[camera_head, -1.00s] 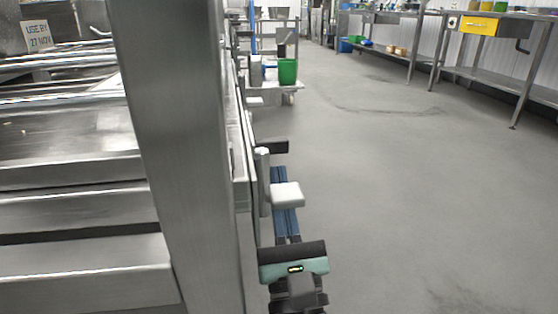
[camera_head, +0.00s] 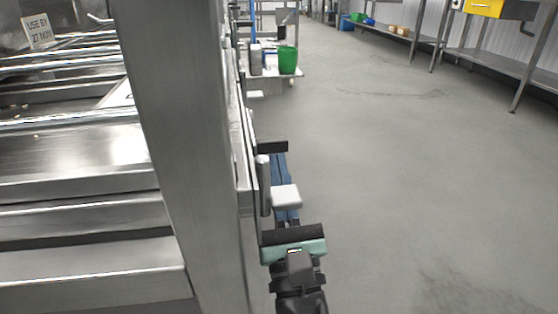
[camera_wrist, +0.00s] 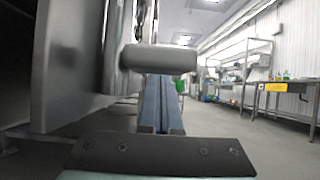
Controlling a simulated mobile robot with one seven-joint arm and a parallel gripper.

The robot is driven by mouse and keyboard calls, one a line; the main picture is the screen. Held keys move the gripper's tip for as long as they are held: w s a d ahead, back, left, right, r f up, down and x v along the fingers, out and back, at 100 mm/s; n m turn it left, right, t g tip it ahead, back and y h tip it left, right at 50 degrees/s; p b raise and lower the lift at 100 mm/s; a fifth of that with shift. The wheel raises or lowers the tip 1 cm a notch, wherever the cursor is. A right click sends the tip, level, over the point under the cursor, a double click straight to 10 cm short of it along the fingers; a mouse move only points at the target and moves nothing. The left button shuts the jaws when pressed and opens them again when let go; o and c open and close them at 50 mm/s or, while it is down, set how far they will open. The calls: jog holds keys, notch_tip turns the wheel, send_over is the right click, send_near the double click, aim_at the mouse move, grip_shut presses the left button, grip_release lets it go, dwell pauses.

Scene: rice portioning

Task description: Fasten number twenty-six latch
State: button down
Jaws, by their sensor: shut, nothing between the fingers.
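A latch with a pale grey block handle (camera_head: 286,196) on an upright rod (camera_head: 263,185) stands at the side of the steel frame in the head view. In the wrist view the handle is a rounded grey bar (camera_wrist: 158,59), close and large. My gripper (camera_head: 279,160) has blue fingers, shut and empty. They reach along the frame's right side past the handle, which covers part of them. In the wrist view my fingers (camera_wrist: 160,82) show below the handle. Whether they touch it I cannot tell. No number shows on the latch.
A thick steel post (camera_head: 178,150) and rack rails (camera_head: 75,190) fill the left. A dark bracket (camera_head: 272,147) lies beyond the handle. A trolley with a green bucket (camera_head: 288,60) stands farther off. The floor (camera_head: 410,190) to the right is clear, with benches beyond.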

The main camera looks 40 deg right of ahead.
jog(key=shift+s+r+g+p, duration=0.15)
jog(key=shift+r+g+p, duration=0.5)
jog(key=shift+p, duration=1.35)
jog(key=shift+f, duration=0.1)
